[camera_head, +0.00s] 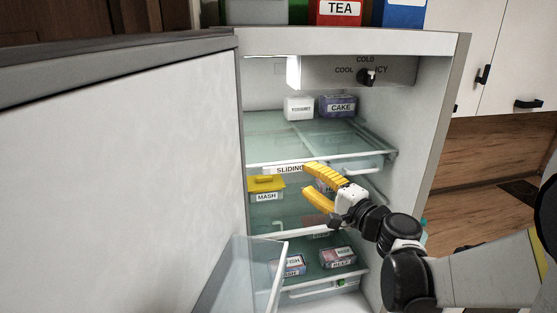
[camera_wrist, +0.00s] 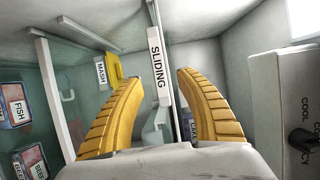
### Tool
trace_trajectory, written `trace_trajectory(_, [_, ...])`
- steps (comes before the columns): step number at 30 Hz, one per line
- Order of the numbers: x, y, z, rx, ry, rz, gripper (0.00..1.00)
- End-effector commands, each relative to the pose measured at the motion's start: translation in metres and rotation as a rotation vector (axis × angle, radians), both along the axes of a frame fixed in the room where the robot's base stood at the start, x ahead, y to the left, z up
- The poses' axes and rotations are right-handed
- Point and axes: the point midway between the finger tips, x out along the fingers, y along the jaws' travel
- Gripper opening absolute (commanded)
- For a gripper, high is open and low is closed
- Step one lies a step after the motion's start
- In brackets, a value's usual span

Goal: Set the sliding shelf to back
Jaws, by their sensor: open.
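The sliding shelf (camera_head: 318,137) is the upper glass shelf inside the open fridge. Its white front edge carries a "SLIDING" label (camera_head: 290,169), which also shows in the wrist view (camera_wrist: 158,65). A white yogurt tub (camera_head: 299,108) and a cake box (camera_head: 337,106) stand on it towards the back. My gripper (camera_head: 307,180), with yellow fingers, is open at the front of this shelf. In the wrist view, the labelled edge runs between the two spread fingers (camera_wrist: 160,77), with a gap visible on each side. One finger hides part of the label in the head view.
The fridge door (camera_head: 115,170) stands open on the left. A yellow-lidded mash container (camera_head: 266,188) sits on the shelf below. Fish (camera_head: 289,264) and beef (camera_head: 337,258) packs lie lower down. A control box with a knob (camera_head: 365,76) hangs above the sliding shelf.

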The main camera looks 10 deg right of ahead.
Motion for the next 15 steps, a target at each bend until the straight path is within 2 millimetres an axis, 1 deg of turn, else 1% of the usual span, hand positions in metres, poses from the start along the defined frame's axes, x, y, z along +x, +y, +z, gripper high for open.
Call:
trace_trajectory(1, [0.011, 0.006, 0.001, 0.0, 0.0, 0.005, 0.43])
trace_trajectory(6, [0.042, 0.018, 0.001, -0.001, 0.001, 0.004, 0.43])
trace_trajectory(10, [0.058, 0.025, 0.001, -0.001, 0.001, 0.003, 0.43])
trace_trajectory(15, [0.068, 0.029, 0.001, -0.001, 0.001, 0.001, 0.43])
